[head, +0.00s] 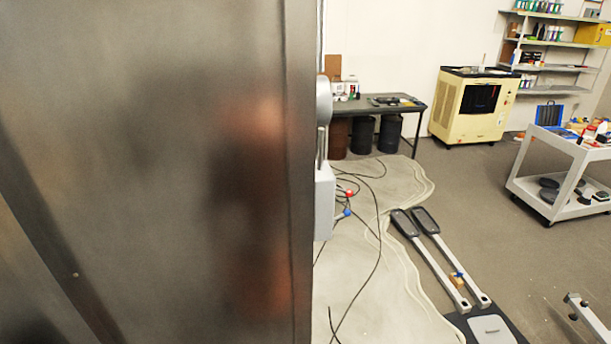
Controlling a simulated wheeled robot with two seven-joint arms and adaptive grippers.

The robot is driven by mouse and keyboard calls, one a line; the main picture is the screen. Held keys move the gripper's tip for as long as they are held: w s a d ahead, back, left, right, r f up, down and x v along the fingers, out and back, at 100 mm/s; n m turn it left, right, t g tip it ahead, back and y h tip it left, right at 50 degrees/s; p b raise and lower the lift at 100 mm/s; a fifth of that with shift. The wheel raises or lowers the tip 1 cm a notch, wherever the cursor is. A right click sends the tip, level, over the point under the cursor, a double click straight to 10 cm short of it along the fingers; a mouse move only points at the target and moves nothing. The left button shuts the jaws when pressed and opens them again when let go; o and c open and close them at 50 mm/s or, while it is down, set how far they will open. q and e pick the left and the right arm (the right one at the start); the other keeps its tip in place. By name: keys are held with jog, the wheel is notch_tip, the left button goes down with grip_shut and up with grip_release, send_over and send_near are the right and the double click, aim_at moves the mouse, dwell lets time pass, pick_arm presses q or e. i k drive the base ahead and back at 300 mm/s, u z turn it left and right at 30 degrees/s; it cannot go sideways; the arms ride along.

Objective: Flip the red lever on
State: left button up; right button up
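No red lever can be made out in the head view. A large brushed-metal panel (160,170) fills the left half, very close, and hides what is behind it. A light grey box (325,203) sticks out past the panel's right edge, with a rounded grey part (324,100) above it. I see these two only from the side, so any lever on them is hidden. Neither of my grippers shows in this view.
Loose cables lie on a pale wavy-edged floor patch (400,290) right of the panel. Elliptical machine parts (440,262) lie on the floor. A workbench (385,105), a cream machine (474,106) and a white cart (560,165) stand farther back. Grey floor between them is open.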

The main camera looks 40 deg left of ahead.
aim_at(349, 192)
jog(key=i, duration=2.7)
jog(key=u, duration=2.2)
jog(key=i, duration=2.55)
jog(key=u, duration=2.25)
jog(key=i, duration=0.65)
jog(key=u, duration=1.7)
